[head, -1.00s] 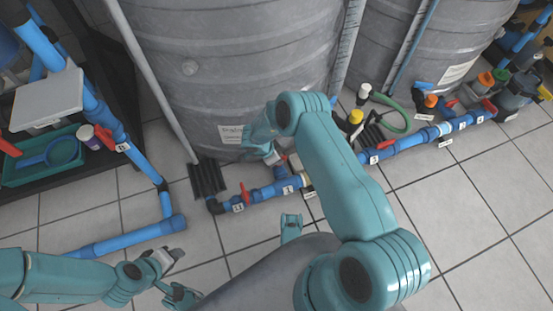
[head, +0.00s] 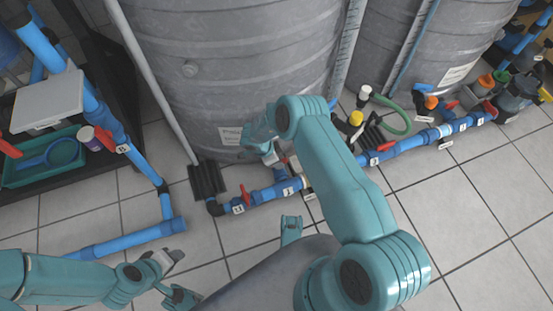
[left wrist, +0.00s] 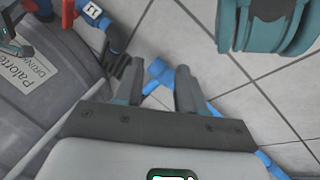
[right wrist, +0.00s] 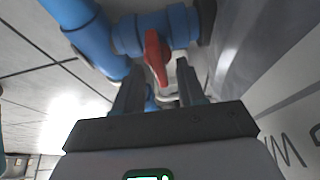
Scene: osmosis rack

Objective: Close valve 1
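A blue valve with a red handle (right wrist: 155,57) shows close up in the right wrist view, on a blue pipe run. My right gripper (right wrist: 160,88) is open, with its dark fingers on either side of the handle's lower end; contact cannot be told. In the head view my right gripper (head: 270,152) is low beside the big grey tank, partly hidden by my arm, near a tag (head: 288,190) that seems to read 1. My left gripper (head: 174,276) is open and empty over the floor at lower left; its parted fingers also show in the left wrist view (left wrist: 158,85).
A second red-handled valve (head: 245,193) with its own tag sits left along the pipe. The grey tank (head: 230,60) stands close behind. More blue pipe and valves (head: 410,142) run right. A dark shelf with a green tray (head: 20,172) is at left.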

